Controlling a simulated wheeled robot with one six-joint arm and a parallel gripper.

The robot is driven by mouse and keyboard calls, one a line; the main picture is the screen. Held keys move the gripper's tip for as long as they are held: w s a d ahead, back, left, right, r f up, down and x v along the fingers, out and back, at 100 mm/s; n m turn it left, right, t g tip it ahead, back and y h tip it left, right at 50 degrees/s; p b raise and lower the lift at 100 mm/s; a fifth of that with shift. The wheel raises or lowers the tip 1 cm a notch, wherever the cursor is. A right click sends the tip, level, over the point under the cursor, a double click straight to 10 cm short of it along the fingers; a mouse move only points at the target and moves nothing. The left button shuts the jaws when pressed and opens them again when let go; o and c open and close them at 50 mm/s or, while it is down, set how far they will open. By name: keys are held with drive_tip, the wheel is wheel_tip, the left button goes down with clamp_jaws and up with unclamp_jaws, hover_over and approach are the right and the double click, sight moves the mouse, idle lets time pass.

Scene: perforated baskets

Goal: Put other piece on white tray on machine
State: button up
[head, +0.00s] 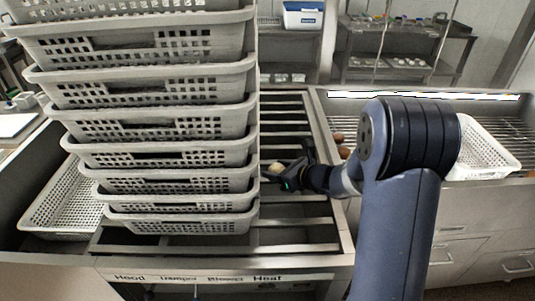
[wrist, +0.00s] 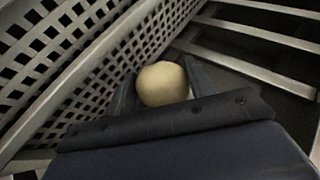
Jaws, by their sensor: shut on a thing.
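My gripper (wrist: 160,88) is shut on a round, pale yellow piece (wrist: 162,84). In the head view the gripper (head: 286,176) is just right of the tall stack of white baskets, and the piece (head: 276,169) shows as a small pale spot. A white perforated tray (head: 480,150) sits at the right on the metal-barred machine (head: 505,130). Part of that tray is hidden behind my arm. In the wrist view a perforated basket wall (wrist: 75,60) is close on the left of the piece.
The basket stack (head: 160,125) stands on metal rails (head: 295,222). Another white basket (head: 65,200) lies at the left. Some brownish round things (head: 342,150) lie beside my arm. Shelves (head: 400,50) stand at the back. The rails right of the stack look clear.

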drive_tip(key=w, duration=0.3)
drive_tip(key=w+p, duration=0.1)
drive_tip(key=w, duration=0.2)
drive_tip(key=w+p, duration=0.1)
drive_tip(key=w, duration=0.3)
drive_tip(key=shift+a, duration=0.35)
drive_tip(key=shift+w+f, duration=0.1)
drive_tip(key=shift+f, duration=1.65)
drive_tip(key=shift+f, duration=0.1)
drive_tip(key=shift+f, duration=0.15)
drive_tip(key=o, duration=1)
drive_tip(key=shift+r, duration=0.2)
